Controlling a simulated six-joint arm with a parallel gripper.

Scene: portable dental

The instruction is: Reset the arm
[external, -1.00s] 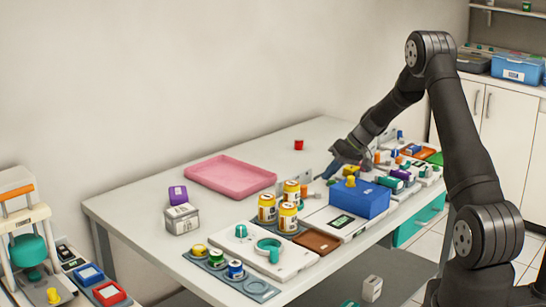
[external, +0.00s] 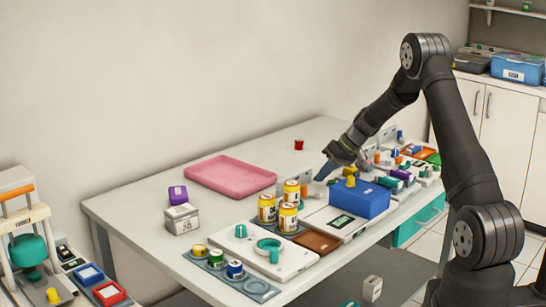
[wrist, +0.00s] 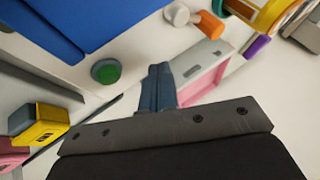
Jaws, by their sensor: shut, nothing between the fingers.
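My gripper (external: 326,172) is at the end of my black arm, above the white table (external: 135,208), just behind the blue box (external: 358,198). Its fingers point down and to the left. In the wrist view the fingers (wrist: 158,88) are together with nothing between them. The blue box also shows at the upper left of the wrist view (wrist: 55,25).
A pink tray (external: 232,177) lies at the back of the table. Yellow-labelled jars (external: 267,209) stand in front of my gripper. Small coloured items crowd the right part (external: 403,172). A small red item (external: 299,144) stands near the back. The table's left part is mostly clear.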

